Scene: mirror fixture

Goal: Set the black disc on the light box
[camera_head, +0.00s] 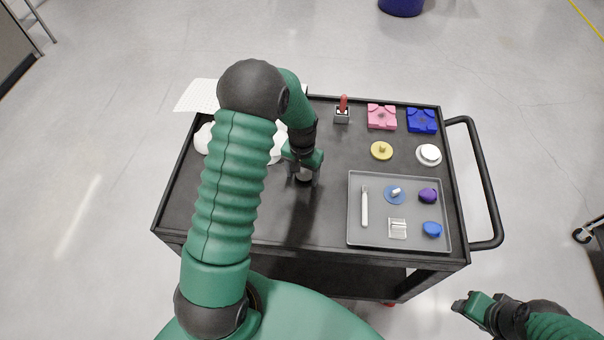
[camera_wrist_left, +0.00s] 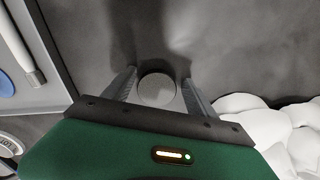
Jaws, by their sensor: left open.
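My left gripper (camera_head: 304,178) points down over the middle of the cart, its fingers open. In the left wrist view, the gripper (camera_wrist_left: 160,85) has a round grey top (camera_wrist_left: 157,89) between its fingers, with no clear grip on it. This may be the knob of the black disc; a dark disc edge cannot be told from the dark cart top. A pale flat panel with a dot grid (camera_head: 199,96) sits at the back left, partly behind my arm; it may be the light box, but I cannot be sure. My right gripper (camera_head: 476,304) is at the bottom right, off the cart.
The black cart (camera_head: 325,225) carries a grey tray (camera_head: 350,212) with several small items. Yellow (camera_head: 381,151) and white (camera_head: 428,155) knobbed discs, pink (camera_head: 382,117) and blue (camera_head: 421,121) blocks and a red-topped holder (camera_head: 342,115) stand behind it. A white lumpy object (camera_wrist_left: 285,125) lies beside the gripper.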

